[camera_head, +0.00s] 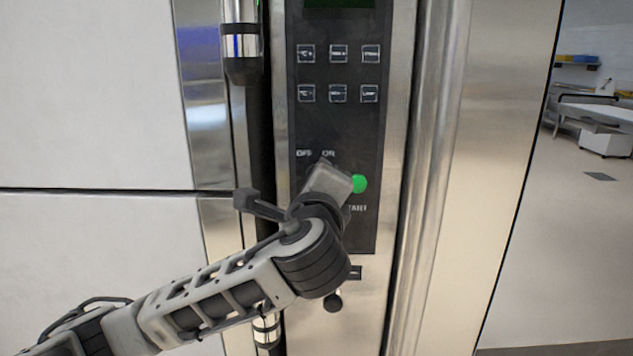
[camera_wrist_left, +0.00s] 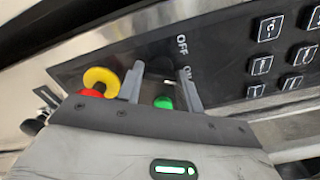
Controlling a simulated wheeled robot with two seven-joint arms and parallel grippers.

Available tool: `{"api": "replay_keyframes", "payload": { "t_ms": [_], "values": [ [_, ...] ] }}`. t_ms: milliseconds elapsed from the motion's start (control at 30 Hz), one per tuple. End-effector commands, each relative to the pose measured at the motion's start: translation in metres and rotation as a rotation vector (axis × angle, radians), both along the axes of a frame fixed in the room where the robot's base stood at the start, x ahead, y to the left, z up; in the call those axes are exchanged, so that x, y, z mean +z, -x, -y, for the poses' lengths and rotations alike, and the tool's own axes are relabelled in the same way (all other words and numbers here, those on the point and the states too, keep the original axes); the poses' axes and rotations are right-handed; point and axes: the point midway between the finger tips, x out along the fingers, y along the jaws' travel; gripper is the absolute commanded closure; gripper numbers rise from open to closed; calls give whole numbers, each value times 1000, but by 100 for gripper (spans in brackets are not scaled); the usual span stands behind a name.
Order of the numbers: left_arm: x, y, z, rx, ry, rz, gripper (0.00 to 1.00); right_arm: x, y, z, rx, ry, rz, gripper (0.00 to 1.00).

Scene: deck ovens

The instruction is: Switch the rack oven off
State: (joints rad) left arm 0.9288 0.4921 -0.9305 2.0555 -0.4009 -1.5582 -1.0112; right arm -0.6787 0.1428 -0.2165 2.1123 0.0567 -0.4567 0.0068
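The rack oven's dark control panel (camera_head: 338,125) faces me, with OFF and ON labels (camera_head: 315,153) above my left gripper (camera_head: 326,168). The switch under the labels is hidden behind the gripper in the head view. In the left wrist view, the fingers of my left gripper (camera_wrist_left: 160,78) stand apart in front of the panel (camera_wrist_left: 215,65), just beside the OFF label (camera_wrist_left: 182,45). A small pale mark shows between them on the dark surface; the switch's position is unclear. A green button (camera_head: 359,183) sits right of the gripper. My right gripper is not in view.
A red and yellow emergency stop button (camera_wrist_left: 97,80) is close to the left finger in the wrist view. Several square buttons (camera_head: 338,93) sit higher on the panel. A vertical door handle (camera_head: 240,60) stands left of the panel. Open floor (camera_head: 560,240) lies at the right.

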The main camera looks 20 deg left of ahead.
Motion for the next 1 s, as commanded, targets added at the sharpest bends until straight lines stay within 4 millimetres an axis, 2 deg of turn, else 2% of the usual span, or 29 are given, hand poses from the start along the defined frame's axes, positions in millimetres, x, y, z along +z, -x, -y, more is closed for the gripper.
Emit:
{"api": "replay_keyframes", "payload": {
  "t_ms": [267, 467, 1000],
  "values": [
    [0, 0, 0, 0, 18, 4, 86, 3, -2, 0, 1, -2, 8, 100],
    [-2, 0, 0, 0, 94, 23, 86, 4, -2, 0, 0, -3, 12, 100],
    [-2, 1, 1, 1, 549, 151, 86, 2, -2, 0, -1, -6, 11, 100]
  ]
}}
